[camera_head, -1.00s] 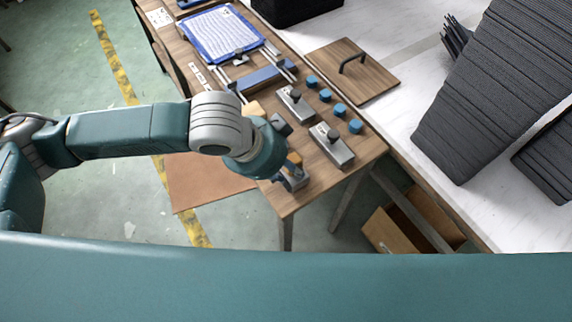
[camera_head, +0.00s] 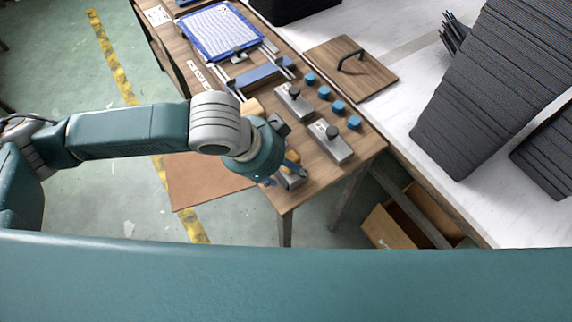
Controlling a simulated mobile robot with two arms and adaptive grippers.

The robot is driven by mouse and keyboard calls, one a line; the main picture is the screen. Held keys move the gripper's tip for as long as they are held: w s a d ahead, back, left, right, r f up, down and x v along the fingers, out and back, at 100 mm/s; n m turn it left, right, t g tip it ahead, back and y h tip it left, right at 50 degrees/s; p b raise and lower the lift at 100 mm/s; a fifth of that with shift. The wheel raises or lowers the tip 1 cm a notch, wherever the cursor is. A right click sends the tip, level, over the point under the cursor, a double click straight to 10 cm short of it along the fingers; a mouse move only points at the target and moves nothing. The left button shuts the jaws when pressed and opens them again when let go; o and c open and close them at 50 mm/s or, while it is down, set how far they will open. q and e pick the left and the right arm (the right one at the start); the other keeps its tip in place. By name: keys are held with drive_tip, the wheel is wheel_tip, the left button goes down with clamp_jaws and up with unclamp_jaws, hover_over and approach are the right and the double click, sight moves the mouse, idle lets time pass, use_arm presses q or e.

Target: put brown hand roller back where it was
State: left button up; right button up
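My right gripper is not in view.
Two grey blocks with dark knobs (camera_head: 332,133) and several blue round knobs (camera_head: 354,122) stand close to the right. A blue framed screen (camera_head: 221,33) lies farther back. A wooden board with a black handle (camera_head: 377,69) lies at the right. Dark stacked panels (camera_head: 490,90) fill the right side.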

use_arm(q)
drive_tip(key=p+v, duration=0.1)
drive_tip(key=v, duration=1.1)
drive_tip(key=shift+w+r, duration=0.15)
drive_tip(key=shift+r, duration=0.3)
